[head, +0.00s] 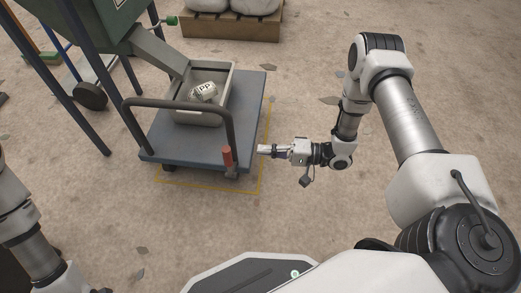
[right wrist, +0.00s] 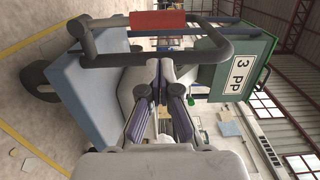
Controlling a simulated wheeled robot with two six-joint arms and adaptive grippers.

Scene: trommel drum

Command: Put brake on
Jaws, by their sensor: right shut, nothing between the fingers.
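A blue-grey trolley (head: 252,100) with a dark tubular push handle (head: 180,104) stands left of centre in the head view. A red brake lever (head: 227,157) stands upright near its front right corner, by the foot of the handle. A red cylinder, seemingly this lever (right wrist: 158,20), shows at the top of the right wrist view. My right gripper (head: 262,149) is shut and empty, a little right of the lever and apart from it. Its fingers (right wrist: 161,95) fill the middle of the wrist view. My left arm shows at the lower left; its gripper is out of view.
A grey bin (head: 185,118) on the trolley holds a piece marked PP (head: 204,92) under a chute (head: 160,52). Yellow floor lines (head: 210,190) edge the trolley. A pallet (head: 230,24) with pale sacks stands behind. The floor right of the trolley is mostly clear.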

